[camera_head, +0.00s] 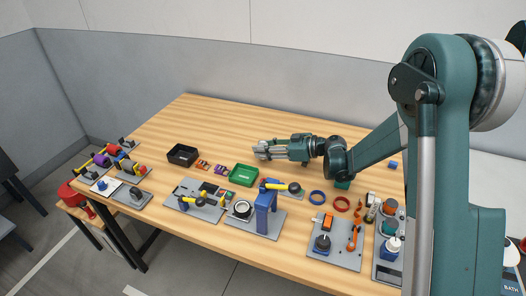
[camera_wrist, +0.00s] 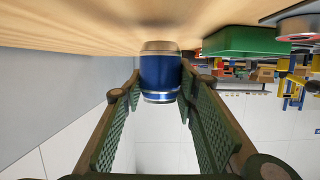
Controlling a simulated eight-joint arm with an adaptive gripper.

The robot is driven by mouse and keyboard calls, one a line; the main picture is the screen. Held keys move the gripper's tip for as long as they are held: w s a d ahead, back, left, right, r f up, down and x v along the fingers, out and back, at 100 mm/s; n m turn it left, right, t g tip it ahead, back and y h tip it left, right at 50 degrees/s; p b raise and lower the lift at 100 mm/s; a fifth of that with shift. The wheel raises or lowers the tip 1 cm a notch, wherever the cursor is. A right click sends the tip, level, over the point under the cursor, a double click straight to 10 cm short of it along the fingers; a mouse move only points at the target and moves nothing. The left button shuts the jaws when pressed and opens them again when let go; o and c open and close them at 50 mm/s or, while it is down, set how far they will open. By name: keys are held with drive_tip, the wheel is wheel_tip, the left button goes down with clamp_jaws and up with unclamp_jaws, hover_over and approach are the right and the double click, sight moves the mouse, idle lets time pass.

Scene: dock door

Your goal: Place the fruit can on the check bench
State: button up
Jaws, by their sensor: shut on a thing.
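A blue can (camera_wrist: 160,72) with silver ends sits between the two green padded fingers of my gripper (camera_wrist: 158,88) in the wrist view. My gripper is shut on it; its label cannot be read. In the head view my gripper (camera_head: 262,150) is over the far middle part of the wooden table (camera_head: 215,125), behind the green tray. The can is too small there to make out clearly. I cannot tell whether it touches the table. No surface is visibly marked as the check bench; a small low wooden bench (camera_head: 75,212) stands at the left.
A green tray (camera_head: 244,175) and a black tray (camera_head: 182,155) stand near my gripper. Grey plates with tools and fixtures, including a blue stand (camera_head: 264,212), line the table's near side. Red and blue rings lie at the right. The table's far left is clear.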

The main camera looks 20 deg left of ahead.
sight(263, 144)
wheel_tip(263, 144, up, 8)
drive_tip(key=shift+f+p, duration=0.1)
drive_tip(key=shift+p, duration=0.65)
drive_tip(key=w+d+m+t+h, duration=0.2)
drive_tip(key=d+m+t+h, duration=0.3)
drive_tip(key=d, duration=2.2)
drive_tip(key=w+d+m+t+h, duration=0.3)
drive_tip(key=d+m+t, duration=0.6)
drive_tip(key=d, duration=1.8)
drive_tip(key=shift+w+f+m+h, duration=0.25)
drive_tip(key=shift+f+h, duration=0.2)
drive_tip(key=shift+h, duration=0.75)
drive_tip(key=shift+r, duration=0.1)
